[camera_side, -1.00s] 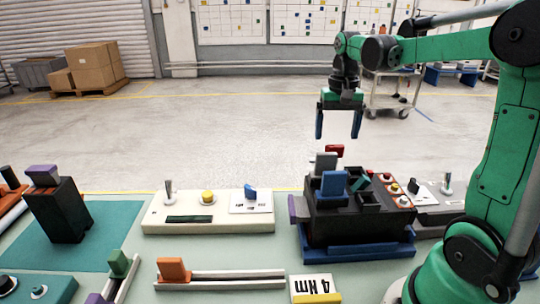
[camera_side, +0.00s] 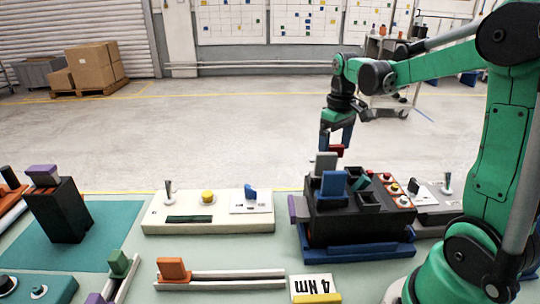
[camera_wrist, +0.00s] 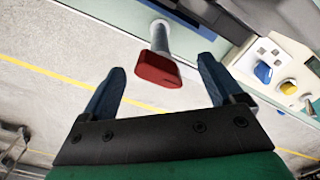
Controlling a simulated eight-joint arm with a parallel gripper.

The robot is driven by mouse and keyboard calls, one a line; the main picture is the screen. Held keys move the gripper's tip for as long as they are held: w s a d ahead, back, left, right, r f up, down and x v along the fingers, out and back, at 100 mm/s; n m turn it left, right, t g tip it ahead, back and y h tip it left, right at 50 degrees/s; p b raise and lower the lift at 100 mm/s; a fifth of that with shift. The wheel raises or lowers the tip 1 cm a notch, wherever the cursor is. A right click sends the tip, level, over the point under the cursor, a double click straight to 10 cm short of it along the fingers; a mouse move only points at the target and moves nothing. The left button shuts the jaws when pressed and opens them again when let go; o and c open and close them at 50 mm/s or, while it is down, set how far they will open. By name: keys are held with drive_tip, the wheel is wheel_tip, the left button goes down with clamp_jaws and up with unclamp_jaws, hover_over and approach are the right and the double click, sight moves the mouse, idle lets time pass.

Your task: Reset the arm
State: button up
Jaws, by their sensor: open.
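My gripper (camera_side: 336,138) is green and black with blue fingers. It is open and raised above the far side of the table, behind the dark block with several levers. In the wrist view my gripper (camera_wrist: 160,85) shows its two fingers spread apart and empty. A red-topped part (camera_wrist: 158,68) on a pale stem shows between and beyond the fingers. Its red top (camera_side: 338,150) also shows just below the fingertips in the side view. I cannot tell whether the fingers touch it.
The dark lever block (camera_side: 345,222) sits in a blue tray (camera_side: 360,251). A cream panel (camera_side: 208,225) with a yellow button stands left of it. A black block with a purple top (camera_side: 58,210) stands on a teal mat (camera_side: 118,215).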

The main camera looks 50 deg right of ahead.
drive_tip(key=n, duration=1)
drive_tip(key=shift+n, duration=0.3)
drive_tip(key=shift+r, duration=3.35)
drive_tip(key=shift+f, duration=0.1)
wheel_tip(320, 180, down, 6)
drive_tip(key=shift+r, duration=0.15)
drive_tip(key=shift+f, duration=0.4)
drive_tip(key=m, duration=1)
drive_tip(key=shift+m, duration=0.4)
